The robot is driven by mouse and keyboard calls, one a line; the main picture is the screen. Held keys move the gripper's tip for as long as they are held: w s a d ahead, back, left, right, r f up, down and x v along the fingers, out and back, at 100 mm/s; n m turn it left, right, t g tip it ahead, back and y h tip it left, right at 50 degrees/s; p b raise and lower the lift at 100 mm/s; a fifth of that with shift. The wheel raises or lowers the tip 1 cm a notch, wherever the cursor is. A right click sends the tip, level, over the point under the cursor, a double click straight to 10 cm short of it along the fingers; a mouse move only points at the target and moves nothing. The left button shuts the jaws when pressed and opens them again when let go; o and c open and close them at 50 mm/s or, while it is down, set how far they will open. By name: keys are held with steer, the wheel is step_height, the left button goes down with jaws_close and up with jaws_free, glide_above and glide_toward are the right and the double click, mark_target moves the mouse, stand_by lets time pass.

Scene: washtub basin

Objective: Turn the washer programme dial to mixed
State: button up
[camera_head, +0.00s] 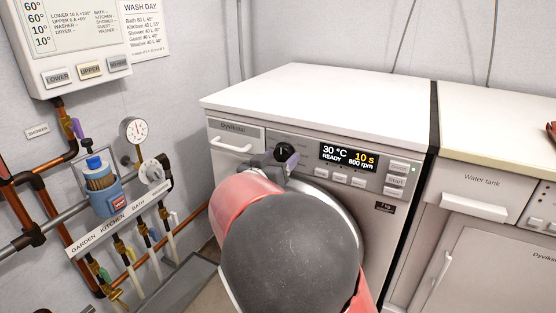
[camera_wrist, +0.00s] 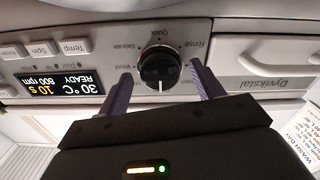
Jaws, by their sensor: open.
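The black round programme dial (camera_head: 283,149) sits on the washer's (camera_head: 225,165) front panel, left of the display. It also shows in the wrist view (camera_wrist: 160,68), where the picture is upside down. Its white pointer line is at the top in the head view and at the bottom in the wrist view. Small programme labels ring it; "Rinse" and "Quick" are partly readable, and I cannot make out "mixed". My gripper (camera_wrist: 160,78) is open, with one purple finger on each side of the dial and visible gaps. My arm hides much of the washer door.
The display (camera_head: 347,157) reads 30 °C, READY, 10 s, 800 rpm. Several buttons (camera_head: 340,178) lie below and right of it. The detergent drawer (camera_head: 232,142) is left of the dial.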

steer(key=c, duration=1)
steer(key=m+b, duration=0.2)
steer(key=m, duration=0.2)
steer(key=shift+f, duration=0.2)
steer(key=shift+r+m+b, duration=0.1)
steer(key=shift+m+b, duration=1.25)
steer(key=shift+m, duration=0.95)
steer(key=o, duration=1)
steer(key=shift+r, duration=0.1)
